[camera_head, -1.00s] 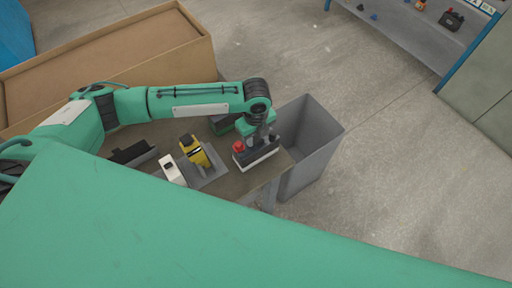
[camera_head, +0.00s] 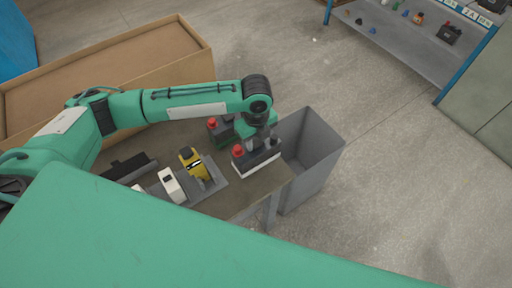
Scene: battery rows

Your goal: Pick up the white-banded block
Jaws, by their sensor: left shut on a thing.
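The white-banded block (camera_head: 256,160) is dark with a white band along its lower part and a red cap on its left end. It is at the right end of the table (camera_head: 232,200), close to a grey bin. My left gripper (camera_head: 262,143) points down over the block and is shut on it. The fingers hide part of its top. I cannot tell whether its base touches the table. My right gripper is not in view.
A dark block with a green band and red cap (camera_head: 222,130) stands just behind. A yellow-and-black tool (camera_head: 192,162) and a white item (camera_head: 171,185) sit to the left. The open grey bin (camera_head: 318,145) adjoins the table's right end. A large cardboard box (camera_head: 120,65) lies behind.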

